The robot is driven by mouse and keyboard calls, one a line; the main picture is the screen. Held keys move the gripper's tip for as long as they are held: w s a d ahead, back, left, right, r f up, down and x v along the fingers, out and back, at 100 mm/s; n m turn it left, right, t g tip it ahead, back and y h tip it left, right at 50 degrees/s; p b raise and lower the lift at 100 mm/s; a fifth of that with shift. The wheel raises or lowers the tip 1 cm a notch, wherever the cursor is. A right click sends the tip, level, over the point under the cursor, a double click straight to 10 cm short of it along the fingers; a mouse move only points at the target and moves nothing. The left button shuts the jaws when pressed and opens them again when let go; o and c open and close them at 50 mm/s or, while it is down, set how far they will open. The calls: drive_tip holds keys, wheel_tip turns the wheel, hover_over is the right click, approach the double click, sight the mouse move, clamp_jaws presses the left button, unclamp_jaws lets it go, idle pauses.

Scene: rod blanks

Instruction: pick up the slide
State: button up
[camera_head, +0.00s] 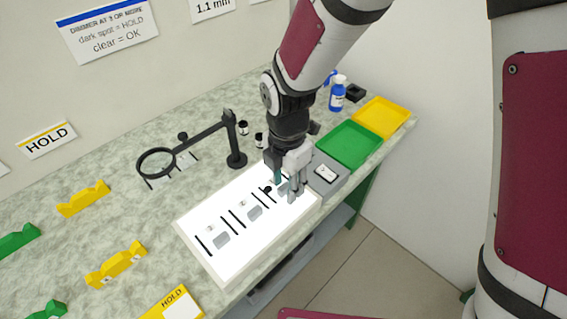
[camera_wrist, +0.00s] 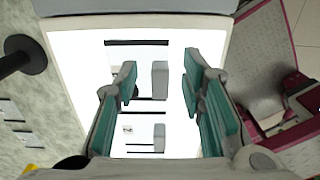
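Glass slides with grey ends lie on a lit white light box (camera_head: 236,268). One slide (camera_head: 221,240) is at the left end of the box and another slide (camera_head: 254,213) is near its middle. A third slide lies under my gripper (camera_head: 283,188), mostly hidden in the head view. In the wrist view, the grey end of this slide (camera_wrist: 160,78) shows between the teal-padded fingers of my gripper (camera_wrist: 159,66). The fingers are open, apart on either side of it. Another slide's grey end (camera_wrist: 159,136) lies nearer the bottom of that view. Height above the box cannot be told.
Black bars divide the light box. A magnifier on a black stand (camera_head: 237,158) stands behind it. A grey block (camera_head: 328,174), a green tray (camera_head: 349,144) and a yellow tray (camera_head: 381,117) lie to the right. Yellow racks (camera_head: 116,265) stand at left.

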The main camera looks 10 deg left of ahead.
drive_tip(key=shift+c, duration=0.3)
clamp_jaws()
drive_tip(key=shift+r, duration=0.1)
